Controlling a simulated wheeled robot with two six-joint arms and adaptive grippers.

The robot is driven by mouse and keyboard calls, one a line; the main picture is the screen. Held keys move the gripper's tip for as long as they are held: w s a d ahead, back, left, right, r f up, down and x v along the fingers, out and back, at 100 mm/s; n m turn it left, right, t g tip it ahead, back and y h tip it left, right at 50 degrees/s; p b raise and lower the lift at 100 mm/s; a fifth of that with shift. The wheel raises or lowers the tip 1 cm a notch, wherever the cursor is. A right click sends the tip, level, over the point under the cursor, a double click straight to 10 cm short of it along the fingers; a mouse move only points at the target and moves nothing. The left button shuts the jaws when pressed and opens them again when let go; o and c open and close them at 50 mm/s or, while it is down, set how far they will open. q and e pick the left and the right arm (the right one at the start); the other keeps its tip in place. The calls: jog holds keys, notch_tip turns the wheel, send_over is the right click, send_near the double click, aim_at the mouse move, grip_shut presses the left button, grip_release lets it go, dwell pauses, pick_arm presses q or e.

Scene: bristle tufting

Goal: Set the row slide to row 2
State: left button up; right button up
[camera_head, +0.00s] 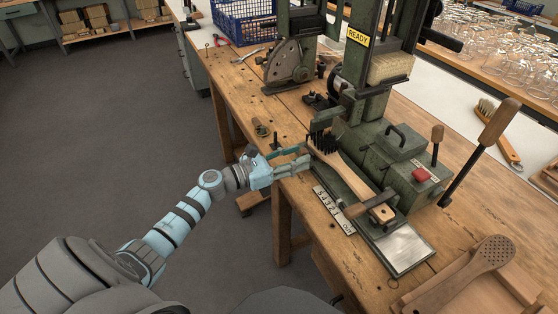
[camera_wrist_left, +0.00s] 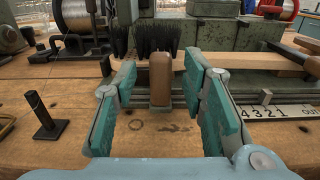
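The row slide carries a wooden brush (camera_head: 345,170) with black bristle tufts (camera_head: 323,142) at its far end, under the green tufting machine (camera_head: 362,120). A number plate (camera_head: 334,209) with a row of digits and OUT lies along the slide; its digits 4321 also show in the left wrist view (camera_wrist_left: 279,113). A small metal pointer (camera_wrist_left: 265,97) stands by the plate, but I cannot tell which digit it marks. My left gripper (camera_head: 303,158) is open. In the left wrist view its fingers stand on either side of an upright brown wooden knob (camera_wrist_left: 160,80), with gaps on both sides. My right gripper is out of view.
A yellow READY sign (camera_head: 358,37) is on the machine. A red button (camera_head: 421,174) and a wooden-handled lever (camera_head: 497,122) are at its right. A small black post (camera_wrist_left: 45,118) stands left of my fingers. A wooden tray with a paddle (camera_head: 492,257) lies front right.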

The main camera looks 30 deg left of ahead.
pick_arm(q)
jog(key=v, duration=0.9)
